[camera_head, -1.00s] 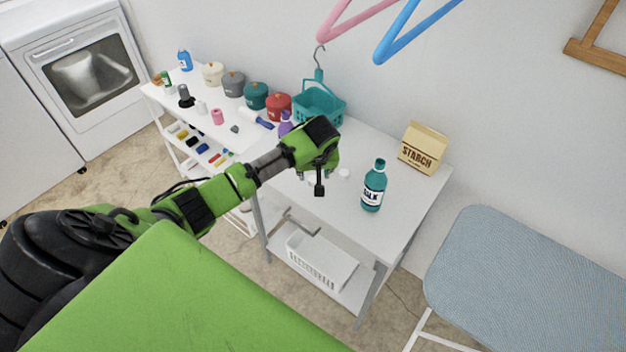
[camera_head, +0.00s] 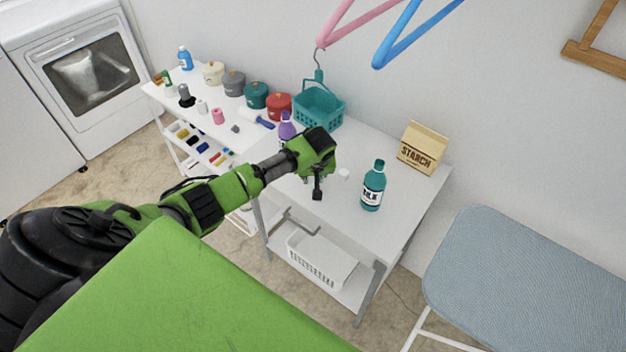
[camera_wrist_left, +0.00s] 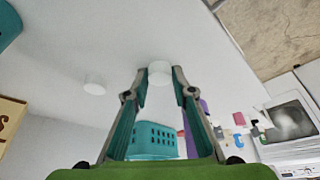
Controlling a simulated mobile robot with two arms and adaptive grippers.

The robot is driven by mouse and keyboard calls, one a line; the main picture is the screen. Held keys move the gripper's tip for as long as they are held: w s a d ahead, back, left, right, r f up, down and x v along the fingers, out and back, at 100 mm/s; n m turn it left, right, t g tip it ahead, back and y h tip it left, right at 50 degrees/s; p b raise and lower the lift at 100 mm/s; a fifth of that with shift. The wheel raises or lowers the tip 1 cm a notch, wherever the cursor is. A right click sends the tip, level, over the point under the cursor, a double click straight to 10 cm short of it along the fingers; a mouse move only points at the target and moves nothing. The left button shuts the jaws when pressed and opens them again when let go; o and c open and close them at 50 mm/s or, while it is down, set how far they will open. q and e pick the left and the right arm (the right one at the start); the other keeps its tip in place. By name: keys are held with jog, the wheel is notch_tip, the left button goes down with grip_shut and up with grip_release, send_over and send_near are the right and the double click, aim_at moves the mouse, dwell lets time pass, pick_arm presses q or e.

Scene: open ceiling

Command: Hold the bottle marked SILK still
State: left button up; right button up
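The teal bottle marked SILK (camera_head: 373,186) stands upright on the white table (camera_head: 385,222), near its right part. It has a teal cap and a pale label. My left gripper (camera_head: 312,180) is over the table, left of the bottle and apart from it. In the left wrist view its two fingers (camera_wrist_left: 161,72) are spread with a gap between them. A white round cap (camera_wrist_left: 159,73) shows at that gap; I see no clear grip on it. A teal piece at the upper left corner of the wrist view (camera_wrist_left: 7,25) looks like the bottle. My right gripper is out of view.
A STARCH bag (camera_head: 423,148) stands behind the bottle. A small white cap (camera_head: 344,174) lies between gripper and bottle. A purple bottle (camera_head: 287,129) and a teal basket (camera_head: 319,108) stand behind my arm. An ironing board (camera_head: 530,275) is at right. The table front is clear.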

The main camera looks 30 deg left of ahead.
pick_arm(q)
jog(key=shift+r, duration=0.1)
jog(key=shift+r, duration=0.15)
notch_tip(320, 180, up, 2)
jog(key=shift+r, duration=0.1)
jog(key=s+r+b, duration=0.2)
jog(key=s+r, duration=0.8)
jog(key=s, duration=0.4)
jog(key=shift+a+r+b, duration=0.15)
jog(key=shift+a+b, duration=0.25)
